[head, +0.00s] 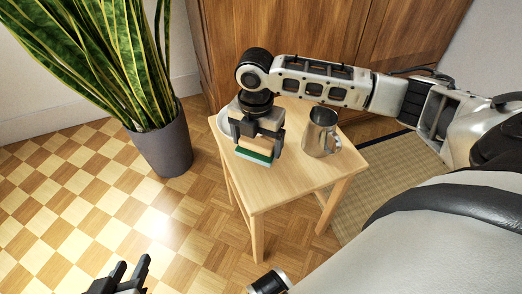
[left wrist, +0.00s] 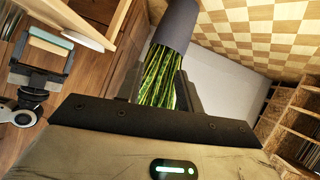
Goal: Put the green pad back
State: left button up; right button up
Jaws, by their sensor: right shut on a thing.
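The green pad (head: 254,156) is a small flat block, dark green on top with a pale lower edge, and a tan block part (head: 257,145) shows just above it. My right gripper (head: 258,143) is shut on it from above, over the front left of the small wooden table (head: 272,188). I cannot tell whether the pad touches the tabletop.
A white plate (head: 222,122) lies at the table's left edge, partly hidden by my right gripper. A metal pitcher (head: 319,136) stands on the right. A potted snake plant (head: 163,142) stands left of the table. A wooden cabinet (head: 285,30) is behind. The table's front is clear.

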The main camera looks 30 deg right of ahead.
aim_at(261, 150)
jog(key=shift+d+f, duration=0.2)
jog(key=shift+f, duration=0.05)
jog(key=f, duration=0.1)
jog(key=f+b, duration=0.1)
jog(key=f, duration=0.1)
jog(key=shift+s+d+f, duration=0.15)
jog(key=shift+s+d, duration=0.05)
jog(key=shift+d, duration=0.1)
jog(key=shift+f, duration=0.25)
jog(key=shift+r, duration=0.1)
jog(key=o, duration=0.7)
pick_arm(q)
jog(key=shift+d+r+t, duration=0.2)
jog(key=shift+r+t, duration=0.2)
jog(key=shift+r, duration=0.1)
pick_arm(e)
jog(key=shift+r, duration=0.1)
